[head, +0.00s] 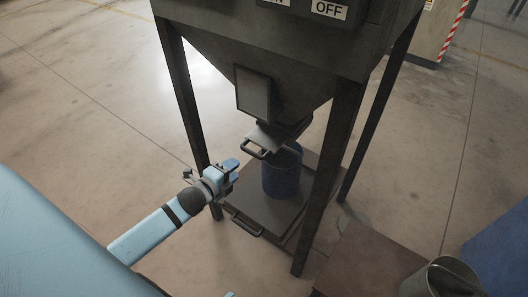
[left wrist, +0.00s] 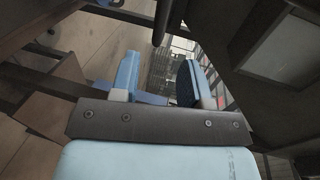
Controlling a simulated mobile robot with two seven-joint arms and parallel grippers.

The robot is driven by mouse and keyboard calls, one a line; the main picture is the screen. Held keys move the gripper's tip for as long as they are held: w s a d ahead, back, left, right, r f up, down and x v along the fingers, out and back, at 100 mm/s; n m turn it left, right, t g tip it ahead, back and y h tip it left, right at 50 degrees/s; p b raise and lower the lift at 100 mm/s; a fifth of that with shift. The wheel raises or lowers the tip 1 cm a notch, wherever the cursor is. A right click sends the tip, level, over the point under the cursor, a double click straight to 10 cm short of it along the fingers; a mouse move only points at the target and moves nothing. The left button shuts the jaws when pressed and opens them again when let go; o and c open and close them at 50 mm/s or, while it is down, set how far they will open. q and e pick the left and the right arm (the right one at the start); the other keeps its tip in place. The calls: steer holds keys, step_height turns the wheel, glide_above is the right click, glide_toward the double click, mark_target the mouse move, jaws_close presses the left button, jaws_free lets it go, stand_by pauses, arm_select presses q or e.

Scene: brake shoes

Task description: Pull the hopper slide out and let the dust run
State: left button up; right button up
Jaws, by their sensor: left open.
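The hopper (head: 290,95) is a dark metal funnel on legs. Its slide (head: 265,138) is a flat grey plate with a bar handle (head: 253,150) facing the left front, under the funnel's outlet. A blue bucket (head: 281,174) stands below the outlet, partly hidden by the slide. My left gripper (head: 232,172) is open and empty, left of and below the handle, apart from it. Its spread fingers also show in the left wrist view (left wrist: 162,80), with a dark bar (left wrist: 162,20) beyond them that may be the handle. A small light-blue piece at the bottom edge may be my right gripper.
The bucket stands on a low dark platform (head: 265,207) with its own front handle (head: 246,225). The hopper's legs (head: 182,95) stand left and right of the slide. A brown surface (head: 365,260) with a metal pail (head: 440,277) is at lower right. The floor at left is clear.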

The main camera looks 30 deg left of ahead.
arm_select(q)
steer(key=b+x, duration=0.2)
steer(key=x, duration=1)
steer(key=shift+w, duration=0.4)
steer(key=shift+f, duration=0.15)
steer(key=shift+s, duration=0.1)
jaws_close()
